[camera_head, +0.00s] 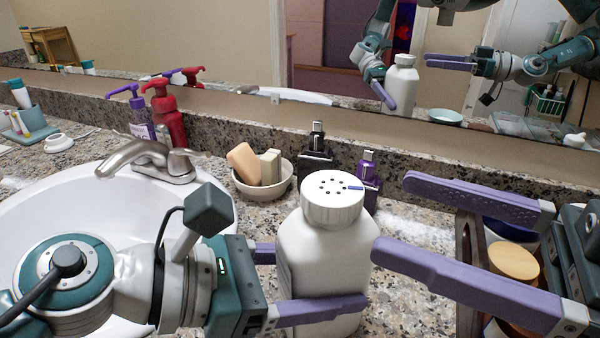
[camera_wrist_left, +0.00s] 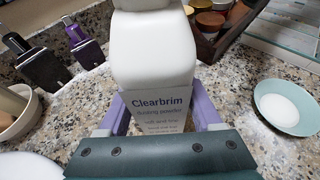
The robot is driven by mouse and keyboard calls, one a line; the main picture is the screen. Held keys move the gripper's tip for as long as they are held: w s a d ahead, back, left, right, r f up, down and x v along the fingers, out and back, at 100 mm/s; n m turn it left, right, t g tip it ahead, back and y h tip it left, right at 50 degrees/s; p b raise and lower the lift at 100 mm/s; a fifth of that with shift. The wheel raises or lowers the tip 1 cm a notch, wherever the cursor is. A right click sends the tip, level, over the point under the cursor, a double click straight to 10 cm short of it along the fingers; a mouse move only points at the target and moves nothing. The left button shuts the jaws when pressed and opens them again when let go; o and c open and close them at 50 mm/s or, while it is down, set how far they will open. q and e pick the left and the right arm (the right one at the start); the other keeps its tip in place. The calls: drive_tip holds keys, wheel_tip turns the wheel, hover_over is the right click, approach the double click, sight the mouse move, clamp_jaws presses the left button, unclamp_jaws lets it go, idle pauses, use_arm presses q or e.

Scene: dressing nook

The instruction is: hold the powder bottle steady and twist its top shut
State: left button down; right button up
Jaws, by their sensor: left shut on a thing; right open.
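The white powder bottle (camera_head: 322,258) stands upright on the granite counter, with a ridged white top (camera_head: 335,200) that has several holes and a small blue mark at its right. My left gripper (camera_head: 315,285) is shut on the bottle's lower body. The left wrist view shows its purple fingers on both sides of the bottle (camera_wrist_left: 155,60), by the "Clearbrim dusting powder" label. My right gripper (camera_head: 395,215) is open and empty, to the right of the top. Its two purple fingers point left and are apart from the bottle.
A sink (camera_head: 85,205) lies at left with its faucet (camera_head: 150,160). A soap bowl (camera_head: 262,178), two small bottles, and red (camera_head: 168,115) and purple pumps stand behind. A wooden tray with jars (camera_head: 513,262) is at right, and a pale dish (camera_wrist_left: 285,107) shows in the left wrist view.

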sight(305, 180)
drive_tip(key=x, duration=1)
drive_tip(key=shift+a, duration=0.25)
drive_tip(key=shift+c, duration=0.2)
drive_tip(key=c, duration=1.4)
